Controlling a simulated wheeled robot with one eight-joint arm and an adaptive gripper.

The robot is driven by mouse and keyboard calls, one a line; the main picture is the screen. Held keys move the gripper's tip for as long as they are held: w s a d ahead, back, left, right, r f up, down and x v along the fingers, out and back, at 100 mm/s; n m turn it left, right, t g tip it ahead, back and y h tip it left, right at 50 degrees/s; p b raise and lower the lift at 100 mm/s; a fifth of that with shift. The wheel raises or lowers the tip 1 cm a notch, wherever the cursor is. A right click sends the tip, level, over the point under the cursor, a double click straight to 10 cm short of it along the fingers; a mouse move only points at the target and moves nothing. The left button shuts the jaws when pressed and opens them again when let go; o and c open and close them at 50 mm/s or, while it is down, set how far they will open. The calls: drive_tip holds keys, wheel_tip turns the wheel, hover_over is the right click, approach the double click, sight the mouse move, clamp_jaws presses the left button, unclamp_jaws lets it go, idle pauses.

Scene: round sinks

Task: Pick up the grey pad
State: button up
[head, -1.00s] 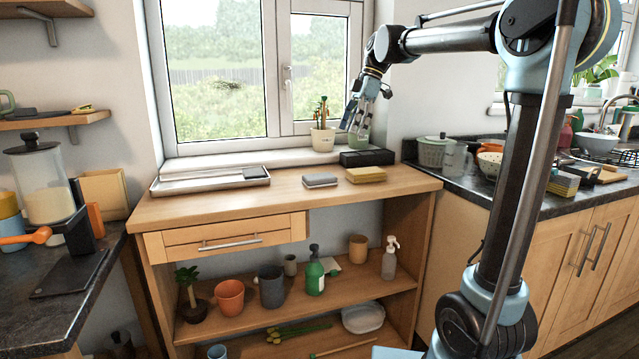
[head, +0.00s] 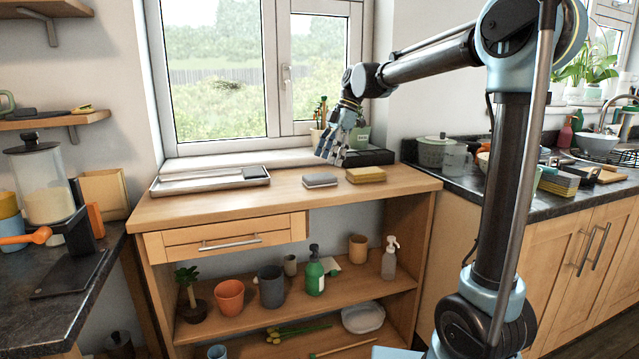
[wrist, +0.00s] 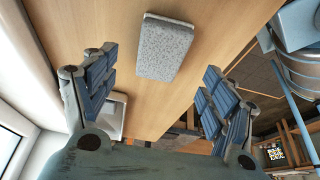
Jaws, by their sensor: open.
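The grey pad (head: 320,180) lies flat on the wooden top of the bench, near its middle. In the wrist view the grey pad (wrist: 164,47) is a speckled block ahead of and between my fingers, apart from them. My gripper (head: 332,158) hangs above the bench top, just behind and above the pad in the head view. In the wrist view my gripper (wrist: 150,85) has its blue-padded fingers spread wide with nothing between them.
A yellow sponge (head: 366,175) lies just right of the pad. A white tray (head: 210,181) sits to the left, and a dark box (head: 372,157) stands behind. A potted plant (head: 318,137) on the window sill is partly hidden by my gripper. The front bench top (head: 270,203) is clear.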

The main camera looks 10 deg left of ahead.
sight(321, 176)
drive_tip(key=x, duration=0.5)
drive_tip(key=shift+s+a, duration=0.1)
drive_tip(key=shift+s, duration=0.05)
drive_tip(key=shift+s+a+f, duration=0.1)
drive_tip(key=shift+a+f, duration=0.05)
drive_tip(key=shift+f, duration=0.3)
drive_tip(key=shift+f, duration=0.25)
idle(0.4)
drive_tip(key=c, duration=0.9)
